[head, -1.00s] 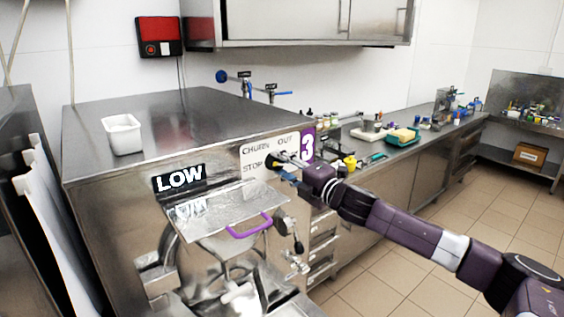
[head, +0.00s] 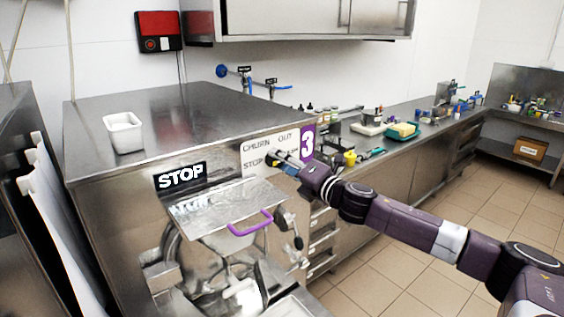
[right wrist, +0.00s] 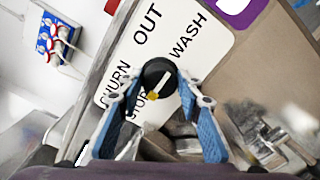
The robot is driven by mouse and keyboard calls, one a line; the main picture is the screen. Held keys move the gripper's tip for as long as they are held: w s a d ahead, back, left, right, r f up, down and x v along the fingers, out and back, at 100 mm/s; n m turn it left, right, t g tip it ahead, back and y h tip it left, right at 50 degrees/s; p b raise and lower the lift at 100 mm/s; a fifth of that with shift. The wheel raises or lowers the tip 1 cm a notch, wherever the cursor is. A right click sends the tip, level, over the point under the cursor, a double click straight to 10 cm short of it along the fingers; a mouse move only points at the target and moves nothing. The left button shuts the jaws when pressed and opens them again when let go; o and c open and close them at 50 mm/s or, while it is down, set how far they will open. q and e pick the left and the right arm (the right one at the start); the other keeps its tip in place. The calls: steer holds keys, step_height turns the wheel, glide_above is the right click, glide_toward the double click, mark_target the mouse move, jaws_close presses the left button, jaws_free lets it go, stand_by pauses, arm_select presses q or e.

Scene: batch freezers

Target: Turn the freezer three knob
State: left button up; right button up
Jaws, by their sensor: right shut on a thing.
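Freezer three is a steel machine (head: 120,225) with a purple "3" label (head: 307,146). Its display (head: 180,176) reads STOP. Its black knob (right wrist: 159,76) has a light pointer mark and sits on a white panel (head: 255,148) marked CHURN, OUT, STOP and WASH. My right gripper (head: 277,160) is at the knob, and in the head view it covers most of it. In the right wrist view the blue fingers of my right gripper (right wrist: 160,90) are on either side of the knob, shut on it. My left gripper is not in view.
A white tub (head: 123,133) stands on top of the freezer. A purple handle (head: 250,222) sits on the front lid below the display. A counter with bottles and a green tray (head: 402,132) runs along the back right. Tiled floor (head: 410,225) is open at right.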

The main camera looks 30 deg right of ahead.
steer(key=shift+f, duration=0.15)
steer(key=o, duration=1.1)
steer(key=shift+o, duration=0.2)
steer(key=s, duration=1.2)
steer(key=shift+d, duration=0.4)
